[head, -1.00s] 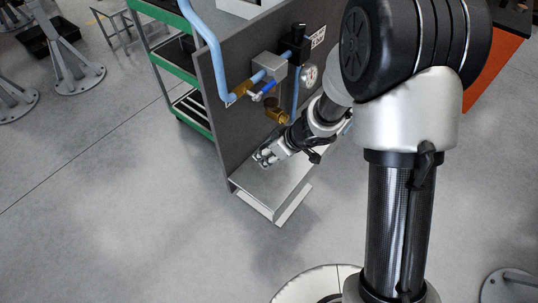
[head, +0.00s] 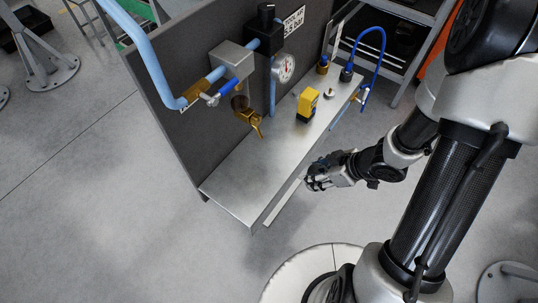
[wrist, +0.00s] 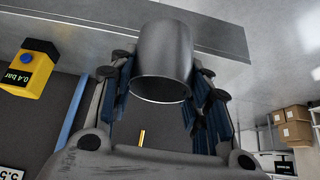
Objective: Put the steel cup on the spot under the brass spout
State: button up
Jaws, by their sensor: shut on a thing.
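The steel cup (wrist: 163,60) is a plain grey metal cylinder in the wrist view, held between the two fingers of my gripper (head: 314,180), which is shut on it. In the head view I cannot make the cup out apart from the gripper. The brass spout (head: 256,126) hangs from the valve on the dark panel, over the left part of the metal shelf (head: 245,185). My gripper is to the right of the spout, by the shelf's front edge, apart from the spout. No marked spot is distinguishable on the shelf.
A yellow device (head: 308,104) stands on the shelf, with brass fittings (head: 322,66) and a blue hose (head: 380,45) farther back. A pressure gauge (head: 284,67) and blue pipe (head: 146,60) are on the panel (head: 185,130). The shelf below the spout is clear.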

jog(key=shift+w+a+f, duration=0.1)
jog(key=shift+w+f, duration=0.05)
jog(key=shift+w, duration=0.05)
jog(key=w+a+b, duration=0.2)
jog(key=w+a, duration=0.9)
jog(key=a, duration=0.4)
notch_tip(320, 180, down, 7)
jog(key=b, duration=0.6)
jog(key=shift+w, duration=0.1)
jog(key=shift+w+a, duration=0.1)
jog(key=shift+a, duration=0.05)
jog(key=o, duration=1.1)
jog(key=shift+c, duration=0.2)
